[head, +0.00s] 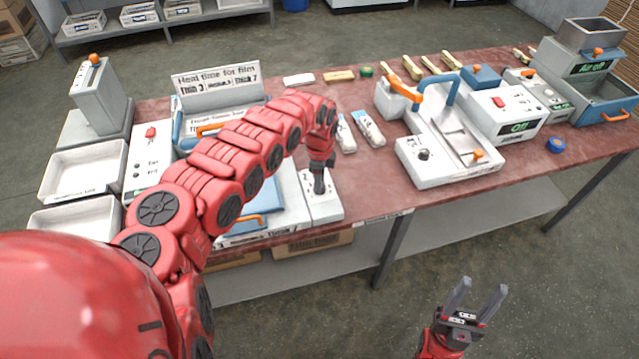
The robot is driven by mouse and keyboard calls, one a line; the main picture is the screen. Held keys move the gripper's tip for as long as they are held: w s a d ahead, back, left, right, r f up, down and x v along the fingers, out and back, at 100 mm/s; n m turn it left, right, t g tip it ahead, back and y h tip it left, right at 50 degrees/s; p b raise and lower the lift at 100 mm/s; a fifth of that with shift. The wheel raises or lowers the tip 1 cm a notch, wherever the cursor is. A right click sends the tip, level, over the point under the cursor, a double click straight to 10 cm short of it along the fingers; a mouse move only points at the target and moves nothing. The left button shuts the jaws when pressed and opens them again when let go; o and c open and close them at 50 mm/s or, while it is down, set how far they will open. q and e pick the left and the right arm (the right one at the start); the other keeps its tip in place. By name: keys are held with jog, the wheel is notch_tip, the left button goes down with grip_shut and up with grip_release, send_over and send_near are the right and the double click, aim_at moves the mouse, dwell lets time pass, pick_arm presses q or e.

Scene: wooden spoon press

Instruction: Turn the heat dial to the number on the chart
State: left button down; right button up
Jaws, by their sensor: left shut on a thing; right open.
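The chart (217,77) stands at the back left and reads "Heat time for film", with "Thin 3", a middle entry too small to read surely, and "Thick 7". My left gripper (319,188) points down onto the white dial panel (326,209) at the right end of the sealing machine. Some marks show on the panel around the fingers, but I cannot read the setting. My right gripper (478,297) is open and empty, in front of the table over the floor.
My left arm covers much of the sealing machine, including part of its blue area (262,199) and orange handle (279,222). Wrapped packets (368,129) lie behind the panel. A white press (430,168) with orange handles stands to the right. Bare red tabletop (372,185) lies between.

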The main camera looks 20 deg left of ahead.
pick_arm(q)
jog(key=m+b, duration=0.2)
jog(key=m, duration=0.4)
jog(key=shift+f+b, duration=0.1)
jog(key=shift+b, duration=0.3)
jog(key=m+b, duration=0.2)
jog(key=m, duration=0.3)
jog(key=shift+b, duration=0.35)
jog(key=shift+m+b, duration=0.4)
jog(key=shift+m, duration=0.5)
jog(key=c, duration=0.5)
grip_release()
jog(key=shift+r, duration=0.65)
notch_tip(320, 180, up, 16)
jog(key=b, duration=0.3)
jog(key=shift+r, duration=0.2)
